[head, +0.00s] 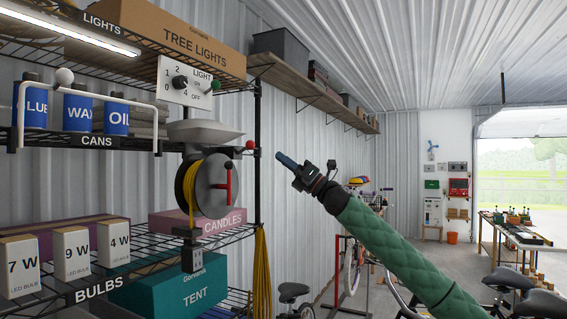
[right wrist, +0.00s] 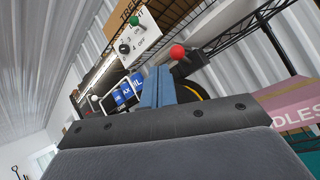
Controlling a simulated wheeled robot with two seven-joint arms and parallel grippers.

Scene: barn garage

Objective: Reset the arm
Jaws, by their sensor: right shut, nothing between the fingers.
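My right arm, in a green quilted sleeve (head: 385,240), reaches up from the lower right in the head view. Its gripper (head: 281,156) points left toward the shelf rack and is clear of it, with open air around the tips. In the right wrist view the blue fingers (right wrist: 158,78) lie together with nothing between them. The red ball knob (head: 250,145) on the rack is just left of the fingertips in the head view; it also shows beside them in the right wrist view (right wrist: 177,52). My left gripper is not in view.
The wire rack holds blue cans (head: 78,110), a light switch panel (head: 187,83), a cord reel (head: 212,187), bulb boxes (head: 71,258) and a teal tent box (head: 185,289). Bicycles (head: 352,262) and a workbench (head: 500,245) stand behind on the right. Floor space lies between them.

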